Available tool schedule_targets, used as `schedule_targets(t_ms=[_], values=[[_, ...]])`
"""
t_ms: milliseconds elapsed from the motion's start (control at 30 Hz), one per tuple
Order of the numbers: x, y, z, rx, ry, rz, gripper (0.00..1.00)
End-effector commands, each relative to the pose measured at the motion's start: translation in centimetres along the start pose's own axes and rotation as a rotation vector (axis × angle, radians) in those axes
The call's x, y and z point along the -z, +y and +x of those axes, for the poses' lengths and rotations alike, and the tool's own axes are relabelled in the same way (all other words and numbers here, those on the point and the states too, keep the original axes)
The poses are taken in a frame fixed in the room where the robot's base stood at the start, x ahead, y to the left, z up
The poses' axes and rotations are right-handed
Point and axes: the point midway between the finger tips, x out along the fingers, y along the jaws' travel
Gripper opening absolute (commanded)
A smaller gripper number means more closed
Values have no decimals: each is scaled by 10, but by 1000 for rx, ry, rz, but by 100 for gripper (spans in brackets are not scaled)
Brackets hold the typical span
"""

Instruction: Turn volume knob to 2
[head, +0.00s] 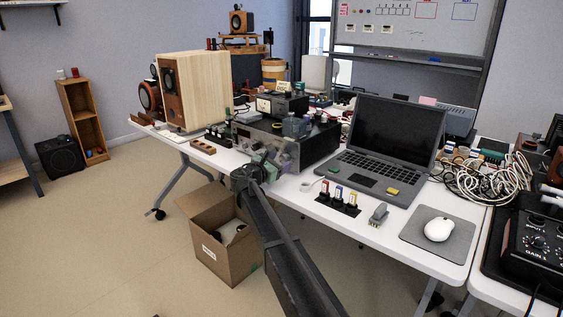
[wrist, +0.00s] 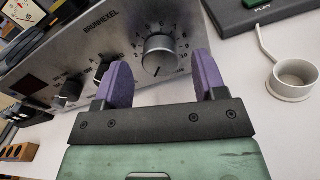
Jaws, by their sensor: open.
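The volume knob (wrist: 160,54) is a large round silver knob on the front panel of a silver amplifier (wrist: 100,45), with numbers around it, in the wrist view. The amplifier also shows in the head view (head: 284,150), where my arm's end hides part of its front. My gripper (wrist: 160,78) is open, with purple fingers on either side of the knob in the wrist view. I cannot tell whether the fingers touch it. A dark line on the knob's face points toward its lower edge. My gripper shows in the head view (head: 268,163) close to the amplifier's front.
Smaller knobs (wrist: 68,92) sit left of the volume knob. A white cup-like holder (wrist: 294,80) stands at the right in the wrist view. A laptop (head: 388,147) stands right of the amplifier, and a wooden speaker (head: 190,92) stands left. A cardboard box (head: 225,234) is on the floor.

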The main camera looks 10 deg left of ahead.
Motion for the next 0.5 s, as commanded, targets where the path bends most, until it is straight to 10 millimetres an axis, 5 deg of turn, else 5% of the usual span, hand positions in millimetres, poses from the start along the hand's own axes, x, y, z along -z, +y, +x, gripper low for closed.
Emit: schedule_targets(t_ms=[367, 500], values=[[0, 0, 16, 0, 0, 1, 65], [0, 0, 16, 0, 0, 1, 45]])
